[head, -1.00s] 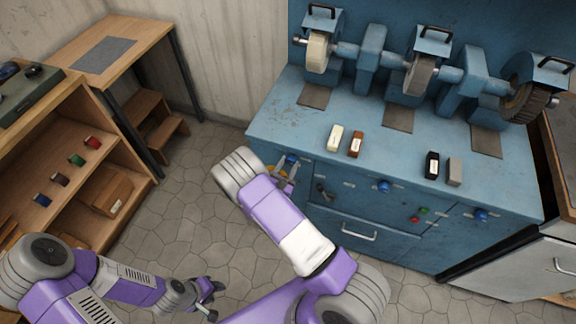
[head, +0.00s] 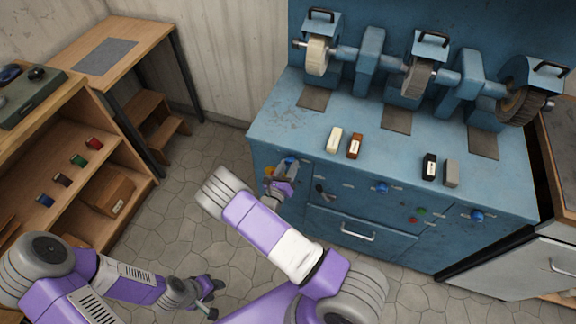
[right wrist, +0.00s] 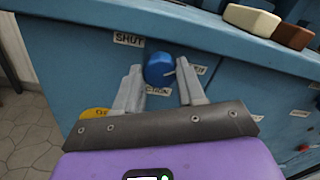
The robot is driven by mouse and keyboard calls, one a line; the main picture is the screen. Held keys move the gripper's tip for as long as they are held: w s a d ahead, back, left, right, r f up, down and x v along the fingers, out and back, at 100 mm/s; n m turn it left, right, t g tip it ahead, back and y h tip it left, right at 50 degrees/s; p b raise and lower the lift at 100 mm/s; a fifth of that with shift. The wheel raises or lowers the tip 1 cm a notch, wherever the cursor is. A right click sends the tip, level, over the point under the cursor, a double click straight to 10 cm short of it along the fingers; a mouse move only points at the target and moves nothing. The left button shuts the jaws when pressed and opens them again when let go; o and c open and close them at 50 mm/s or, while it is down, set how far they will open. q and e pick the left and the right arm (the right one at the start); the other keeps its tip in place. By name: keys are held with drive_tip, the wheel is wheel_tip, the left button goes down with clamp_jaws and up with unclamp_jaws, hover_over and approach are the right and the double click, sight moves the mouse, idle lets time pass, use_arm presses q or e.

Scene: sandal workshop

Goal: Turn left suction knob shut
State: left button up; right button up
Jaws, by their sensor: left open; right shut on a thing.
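The left suction knob (head: 291,159) is a blue round knob at the upper left of the blue cabinet's front. In the right wrist view the knob (right wrist: 158,68) sits between the two fingers, with a SHUT label (right wrist: 129,39) to its upper left and partly hidden labels below and to its right. A pale pointer mark shows on its right side. My right gripper (right wrist: 160,72) is shut on the knob; in the head view the hand is partly hidden by its own arm. My left gripper (head: 213,298) is open and empty, low over the floor.
Two more blue knobs (head: 382,187) (head: 479,216) and a dark lever (head: 320,191) are on the cabinet front. Wax bars (head: 334,139) lie on the cabinet top (head: 285,118) below the grinding wheels. A wooden shelf (head: 75,185) stands left; floor between is clear.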

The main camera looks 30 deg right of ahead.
drive_tip(key=n+p, duration=0.1)
drive_tip(key=n, duration=0.4)
drive_tip(key=shift+s+n+p, duration=0.1)
drive_tip(key=shift+n+p, duration=0.2)
drive_tip(key=shift+n, duration=0.1)
drive_tip(key=n+p, duration=0.1)
drive_tip(key=n, duration=0.4)
drive_tip(key=shift+f+n, duration=0.1)
drive_tip(key=shift+n, duration=0.2)
drive_tip(key=shift+d, duration=0.1)
drive_tip(key=o, duration=1.1)
drive_tip(key=shift+c, duration=0.2)
drive_tip(key=v, duration=0.7)
drive_tip(key=shift+s+p, duration=0.25)
drive_tip(key=shift+p, duration=0.15)
